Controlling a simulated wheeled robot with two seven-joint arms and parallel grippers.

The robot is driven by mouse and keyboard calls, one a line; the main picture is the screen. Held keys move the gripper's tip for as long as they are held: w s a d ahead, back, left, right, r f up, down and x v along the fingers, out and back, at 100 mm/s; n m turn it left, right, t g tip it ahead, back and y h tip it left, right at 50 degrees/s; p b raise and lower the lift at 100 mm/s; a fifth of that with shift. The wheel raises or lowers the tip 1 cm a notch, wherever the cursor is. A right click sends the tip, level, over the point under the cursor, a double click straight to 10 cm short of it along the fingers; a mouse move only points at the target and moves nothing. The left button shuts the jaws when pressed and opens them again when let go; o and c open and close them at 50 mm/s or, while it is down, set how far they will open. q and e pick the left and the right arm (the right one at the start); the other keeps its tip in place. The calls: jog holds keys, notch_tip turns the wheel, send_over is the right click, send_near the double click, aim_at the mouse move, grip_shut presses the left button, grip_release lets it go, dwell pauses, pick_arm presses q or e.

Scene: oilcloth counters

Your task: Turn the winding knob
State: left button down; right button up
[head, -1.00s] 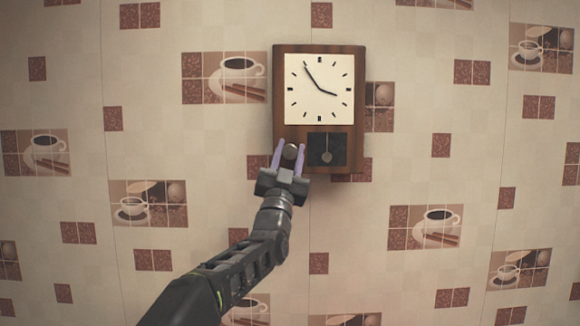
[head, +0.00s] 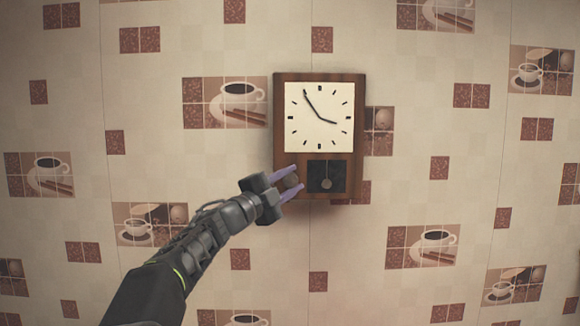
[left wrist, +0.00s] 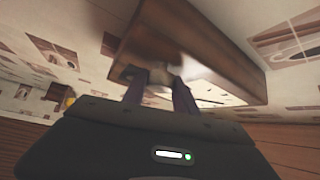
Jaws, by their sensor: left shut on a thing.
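A brown wooden wall clock (head: 313,160) hangs upright on the wall, with a pale square dial (head: 319,117) and a dark pendulum window (head: 327,177) below it. The round winding knob (head: 292,182) sits at the clock's lower left, beside the window. My left gripper (head: 292,181) reaches in from the lower left, its purple fingers either side of the knob and shut on it. In the left wrist view the fingers (left wrist: 160,90) meet the blurred knob (left wrist: 157,76) at the clock's face (left wrist: 190,45). My right gripper is not in view.
The wall (head: 420,190) is papered with coffee-cup pictures and reddish-brown squares. The space around the clock is free of other objects.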

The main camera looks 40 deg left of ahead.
pick_arm(q)
jog(key=shift+m+g, duration=0.8)
jog(key=shift+m, duration=0.2)
jog(key=shift+h, duration=0.3)
jog(key=c, duration=1)
grip_release()
jog(key=shift+s+f, duration=0.15)
jog(key=shift+s, duration=0.35)
jog(key=s+b, duration=0.2)
jog(key=s, duration=0.4)
jog(key=shift+s+a+f, duration=0.25)
jog(key=shift+s, duration=0.1)
